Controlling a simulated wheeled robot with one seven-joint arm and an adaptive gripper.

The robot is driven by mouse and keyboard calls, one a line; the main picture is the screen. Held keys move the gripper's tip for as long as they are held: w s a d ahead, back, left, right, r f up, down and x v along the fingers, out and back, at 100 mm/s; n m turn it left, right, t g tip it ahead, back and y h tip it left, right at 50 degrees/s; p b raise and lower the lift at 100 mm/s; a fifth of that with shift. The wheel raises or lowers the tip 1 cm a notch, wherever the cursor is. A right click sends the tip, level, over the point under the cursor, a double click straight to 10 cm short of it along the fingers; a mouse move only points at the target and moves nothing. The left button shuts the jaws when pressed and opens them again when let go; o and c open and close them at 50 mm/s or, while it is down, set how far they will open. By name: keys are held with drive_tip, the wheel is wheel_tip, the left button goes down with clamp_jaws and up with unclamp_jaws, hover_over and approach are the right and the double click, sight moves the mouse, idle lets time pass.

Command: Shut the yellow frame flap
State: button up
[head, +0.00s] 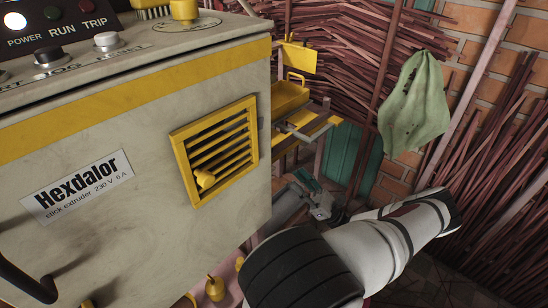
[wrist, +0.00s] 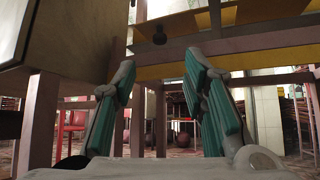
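The yellow frame flap (head: 217,150) is a slatted yellow frame with a small round knob (head: 205,180) at its lower left. It is on the front of the grey extruder cabinet (head: 130,225). It stands slightly proud of the panel; I cannot tell how far it is ajar. My gripper (head: 308,190) is to the right of the cabinet, lower than the flap and apart from it, partly hidden by my arm. In the wrist view my gripper (wrist: 160,68) is open, its two teal-padded fingers apart with nothing between them. The flap is not recognisable in the wrist view.
Yellow trays and brackets (head: 290,97) stick out from the cabinet's right side, above my gripper. A green cloth (head: 414,105) hangs at the right, before bundles of brown sticks (head: 350,40). In the wrist view a yellow-edged shelf (wrist: 240,58) crosses ahead.

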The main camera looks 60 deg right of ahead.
drive_tip(key=x, duration=1.2)
drive_tip(key=shift+b, duration=0.4)
drive_tip(key=shift+c, duration=0.3)
clamp_jaws()
